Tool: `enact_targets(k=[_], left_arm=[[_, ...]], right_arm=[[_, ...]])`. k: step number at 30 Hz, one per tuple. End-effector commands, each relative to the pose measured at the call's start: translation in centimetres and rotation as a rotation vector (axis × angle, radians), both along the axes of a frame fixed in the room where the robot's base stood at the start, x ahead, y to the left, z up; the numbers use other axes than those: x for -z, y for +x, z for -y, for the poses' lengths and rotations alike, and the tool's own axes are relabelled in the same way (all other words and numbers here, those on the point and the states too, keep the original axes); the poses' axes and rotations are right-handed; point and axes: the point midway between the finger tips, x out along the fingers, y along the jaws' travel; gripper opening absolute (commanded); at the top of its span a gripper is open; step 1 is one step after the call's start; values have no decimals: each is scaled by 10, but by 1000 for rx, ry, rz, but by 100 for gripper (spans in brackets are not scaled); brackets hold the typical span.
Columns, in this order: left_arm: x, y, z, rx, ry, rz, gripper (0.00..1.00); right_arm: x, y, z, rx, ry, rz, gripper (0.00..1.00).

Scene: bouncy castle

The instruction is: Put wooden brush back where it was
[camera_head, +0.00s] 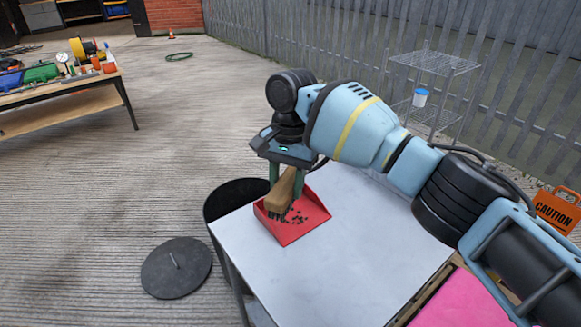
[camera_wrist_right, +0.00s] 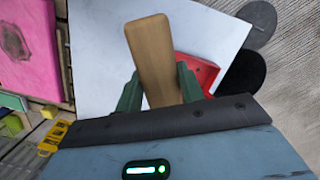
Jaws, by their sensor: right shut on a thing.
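My right gripper (camera_head: 285,180) is shut on the wooden brush (camera_head: 280,196), with its green fingers on either side of the wooden part. The brush is tilted, its dark bristle end down over a red dustpan (camera_head: 290,232). I cannot tell whether the bristles touch the pan. Dark bits lie in the dustpan, which sits at the left corner of the pale table (camera_head: 350,262). In the right wrist view the brush (camera_wrist_right: 153,60) stands between the fingers (camera_wrist_right: 158,92), and the red dustpan (camera_wrist_right: 200,70) shows partly behind it. My left gripper is not in view.
A black bin (camera_head: 225,196) stands beside the table's left corner, its round lid (camera_head: 176,268) on the ground. A pink block (camera_head: 465,300) lies at the lower right. The table's middle is clear.

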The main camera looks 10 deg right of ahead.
Motion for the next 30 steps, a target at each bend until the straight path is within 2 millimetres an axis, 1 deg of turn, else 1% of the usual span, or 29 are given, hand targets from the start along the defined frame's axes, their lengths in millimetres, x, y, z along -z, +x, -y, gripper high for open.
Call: enact_targets(k=[6, 14, 24, 27, 30], left_arm=[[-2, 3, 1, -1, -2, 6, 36], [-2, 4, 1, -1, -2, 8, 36], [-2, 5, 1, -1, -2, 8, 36], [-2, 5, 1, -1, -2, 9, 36], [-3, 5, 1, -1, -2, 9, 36]], right_arm=[[-8, -34, -7, -139, -2, 3, 18], [-6, -79, -8, -286, -2, 2, 18], [4, -142, 5, -452, 0, 1, 18], [8, -158, 10, -487, -2, 1, 18], [10, -169, 14, -510, 0, 1, 18]])
